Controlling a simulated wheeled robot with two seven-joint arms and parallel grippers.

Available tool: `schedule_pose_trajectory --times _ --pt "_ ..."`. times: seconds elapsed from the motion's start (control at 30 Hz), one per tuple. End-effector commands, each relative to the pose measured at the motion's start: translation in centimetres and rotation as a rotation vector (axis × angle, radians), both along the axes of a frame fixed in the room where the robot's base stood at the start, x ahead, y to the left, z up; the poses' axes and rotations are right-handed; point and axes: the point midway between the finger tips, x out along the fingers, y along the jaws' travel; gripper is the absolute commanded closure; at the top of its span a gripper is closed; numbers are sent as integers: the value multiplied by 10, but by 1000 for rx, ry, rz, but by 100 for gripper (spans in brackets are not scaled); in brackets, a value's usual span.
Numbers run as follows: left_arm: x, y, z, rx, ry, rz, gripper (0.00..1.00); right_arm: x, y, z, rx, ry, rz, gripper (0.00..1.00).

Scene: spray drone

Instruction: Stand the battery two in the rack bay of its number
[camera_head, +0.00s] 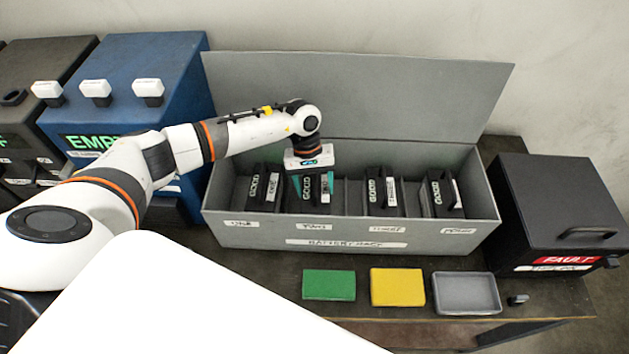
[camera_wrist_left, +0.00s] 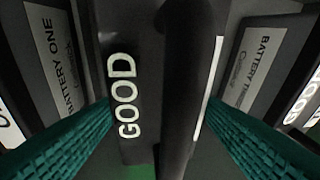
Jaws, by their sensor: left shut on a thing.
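My left gripper (camera_head: 313,182) points down into the grey battery rack (camera_head: 345,232), over its second bay from the left. Its teal fingers are shut on battery two (camera_head: 308,200), a black block marked GOOD. The battery stands upright in or just above that bay; I cannot tell whether it touches the floor. In the left wrist view the dark handle of battery two (camera_wrist_left: 178,90) lies between the fingers, and its own number label is edge-on. The bay's label on the rack front is blurred. My right gripper is not in view.
Battery one (camera_head: 262,188) stands left of the held one, battery three (camera_head: 378,190) right, and another battery (camera_head: 440,195) farther right. The rack lid (camera_head: 360,95) stands open behind. A black fault box (camera_head: 540,210), green pad (camera_head: 329,285), yellow pad (camera_head: 397,287) and grey tray (camera_head: 466,309) are nearby.

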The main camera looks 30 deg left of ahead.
Motion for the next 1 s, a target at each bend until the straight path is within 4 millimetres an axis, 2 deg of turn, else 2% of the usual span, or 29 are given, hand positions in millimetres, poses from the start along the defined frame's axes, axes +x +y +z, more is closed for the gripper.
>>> schedule_pose_trajectory --times 0.03,0.07,0.2,0.47,0.57,0.67,1.0 --pt "2 -1 4 -4 -5 0 100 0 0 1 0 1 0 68" --pt "-1 0 0 0 2 -1 32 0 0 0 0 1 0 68" --pt "-1 0 0 0 2 0 13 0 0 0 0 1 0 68" --pt "0 0 1 1 2 1 13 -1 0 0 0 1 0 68" --pt "1 2 8 0 0 1 13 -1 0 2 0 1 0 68" --pt "3 5 23 0 -1 0 13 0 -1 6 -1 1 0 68" --pt "14 22 91 0 -1 0 13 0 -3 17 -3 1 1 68"
